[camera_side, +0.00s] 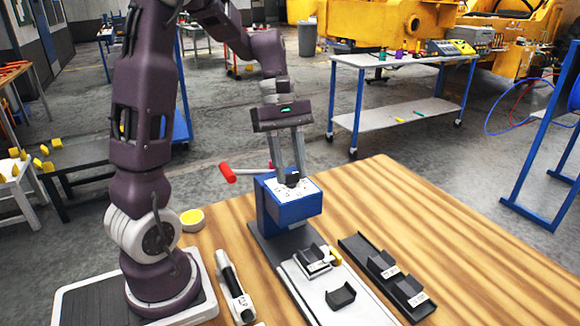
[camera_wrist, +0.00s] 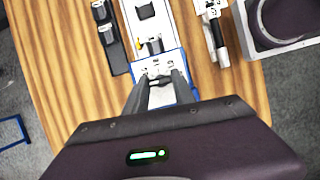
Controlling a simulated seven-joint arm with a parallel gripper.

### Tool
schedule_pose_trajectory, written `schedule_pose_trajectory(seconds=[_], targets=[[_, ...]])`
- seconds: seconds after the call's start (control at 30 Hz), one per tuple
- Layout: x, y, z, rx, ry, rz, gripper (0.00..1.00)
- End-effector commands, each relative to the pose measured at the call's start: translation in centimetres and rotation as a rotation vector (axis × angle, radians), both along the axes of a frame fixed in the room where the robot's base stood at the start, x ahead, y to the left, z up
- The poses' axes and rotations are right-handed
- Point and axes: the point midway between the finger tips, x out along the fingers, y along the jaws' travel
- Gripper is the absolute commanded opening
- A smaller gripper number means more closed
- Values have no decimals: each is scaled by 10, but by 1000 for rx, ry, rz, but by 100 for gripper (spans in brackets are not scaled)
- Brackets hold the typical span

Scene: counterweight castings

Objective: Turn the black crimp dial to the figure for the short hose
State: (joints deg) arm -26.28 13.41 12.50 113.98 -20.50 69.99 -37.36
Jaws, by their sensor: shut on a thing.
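The black crimp dial (camera_side: 293,179) sits on the white, marked top plate of a blue press head (camera_side: 295,211). My gripper (camera_side: 291,176) points down from above, with its fingertips at the dial, and is shut on it. In the wrist view my gripper (camera_wrist: 160,84) reaches to the same dial, which is mostly hidden between the fingertips. The marks on the white plate (camera_wrist: 160,66) are too small to read. A lever with a red handle (camera_side: 228,172) sticks out to the left of the press head.
A pale bed with black cradles (camera_side: 341,295) extends in front of the press. A black rack with labelled holders (camera_side: 382,265) lies to its right. A black-and-white hose-like piece (camera_side: 234,287) lies to its left. A yellow-topped round dish (camera_side: 192,219) is near my base. The table's right side is clear.

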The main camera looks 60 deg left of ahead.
Motion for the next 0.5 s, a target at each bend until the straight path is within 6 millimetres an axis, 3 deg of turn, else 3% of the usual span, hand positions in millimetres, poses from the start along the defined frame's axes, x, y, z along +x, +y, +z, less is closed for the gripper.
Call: schedule_pose_trajectory(seconds=[0.5], targets=[[3, 0, 0, 1, -2, -406, 0]])
